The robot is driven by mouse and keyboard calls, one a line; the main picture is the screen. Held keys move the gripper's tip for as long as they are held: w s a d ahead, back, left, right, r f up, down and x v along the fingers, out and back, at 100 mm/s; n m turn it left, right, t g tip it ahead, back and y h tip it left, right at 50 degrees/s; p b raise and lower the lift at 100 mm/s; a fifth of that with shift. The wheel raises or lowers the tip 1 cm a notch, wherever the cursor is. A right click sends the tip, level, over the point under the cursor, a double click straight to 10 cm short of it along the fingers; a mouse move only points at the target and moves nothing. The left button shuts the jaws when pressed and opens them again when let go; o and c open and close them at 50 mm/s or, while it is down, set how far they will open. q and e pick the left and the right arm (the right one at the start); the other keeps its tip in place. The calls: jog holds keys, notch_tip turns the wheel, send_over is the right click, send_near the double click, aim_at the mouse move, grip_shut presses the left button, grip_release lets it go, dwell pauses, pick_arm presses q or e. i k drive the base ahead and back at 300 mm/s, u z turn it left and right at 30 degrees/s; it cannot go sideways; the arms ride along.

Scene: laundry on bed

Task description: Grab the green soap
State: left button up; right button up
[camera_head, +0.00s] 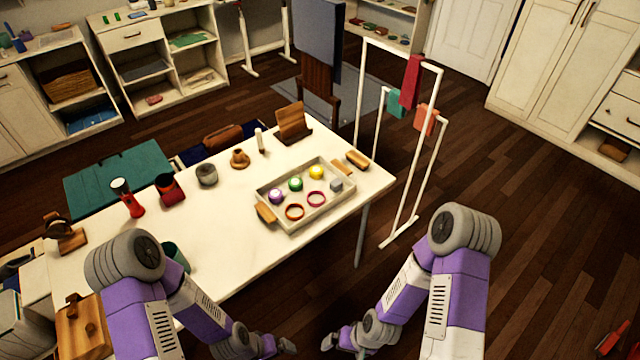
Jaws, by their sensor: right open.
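A small round green piece (295,184), which may be the green soap, lies in a pale tray (327,216) on the white table. It sits between a purple round piece (276,196) and a yellow round piece (316,172). My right gripper (338,343) is low at the bottom edge, in front of the table and well apart from the tray; it is open and empty. My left gripper (272,346) is also at the bottom edge, left of the right one. Its fingers are partly cut off, so its opening is unclear.
Two rings and a grey block (336,185) share the tray, which has wooden handles. A cup (207,174), a red holder (169,188) and a wooden stand (292,122) stand on the table (228,240). A white rack (402,236) stands right of the table. The front tabletop is mostly clear.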

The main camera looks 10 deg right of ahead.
aim_at(295, 183)
jog(key=z, duration=1.95)
jog(key=i, duration=1.05)
jog(key=u, duration=2.75)
